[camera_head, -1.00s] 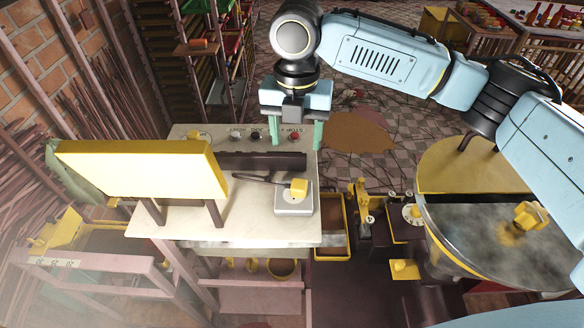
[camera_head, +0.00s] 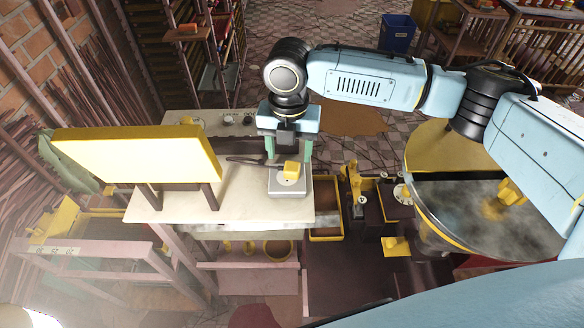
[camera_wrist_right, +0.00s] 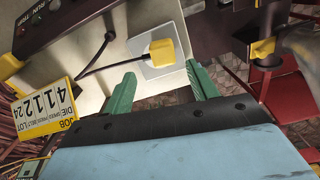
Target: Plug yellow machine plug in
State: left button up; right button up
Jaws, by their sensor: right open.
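The yellow plug (camera_head: 291,170) sits at the pale square socket plate (camera_head: 289,187) on the worktop, with a dark cord running left. I cannot tell whether it is seated or only resting there. In the right wrist view the plug (camera_wrist_right: 162,51) stands on the plate (camera_wrist_right: 152,70), ahead of and between the lines of the two green fingers. My right gripper (camera_head: 288,152) is open and empty, pointing down just behind and above the plug, apparently not touching it. It also shows in the right wrist view (camera_wrist_right: 160,75). My left gripper is not in view.
A large yellow panel (camera_head: 140,155) on legs stands left on the pale worktop (camera_head: 240,207). Knobs (camera_head: 229,119) line the back. A yellow-rimmed tray (camera_head: 325,237) and a round machine (camera_head: 480,225) lie right. A numbered job sign (camera_wrist_right: 45,107) shows in the wrist view.

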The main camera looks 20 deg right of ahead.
aim_at(292, 166)
jog(key=f, duration=0.1)
jog(key=f+p, duration=0.1)
jog(key=f, duration=0.2)
jog(key=shift+d, duration=0.35)
jog(key=shift+w+f, duration=0.1)
jog(key=shift+f, duration=0.5)
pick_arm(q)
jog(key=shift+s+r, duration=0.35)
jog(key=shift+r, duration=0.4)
pick_arm(e)
jog(key=shift+c, duration=0.2)
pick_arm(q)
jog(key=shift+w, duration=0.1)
pick_arm(e)
jog(key=c, duration=1)
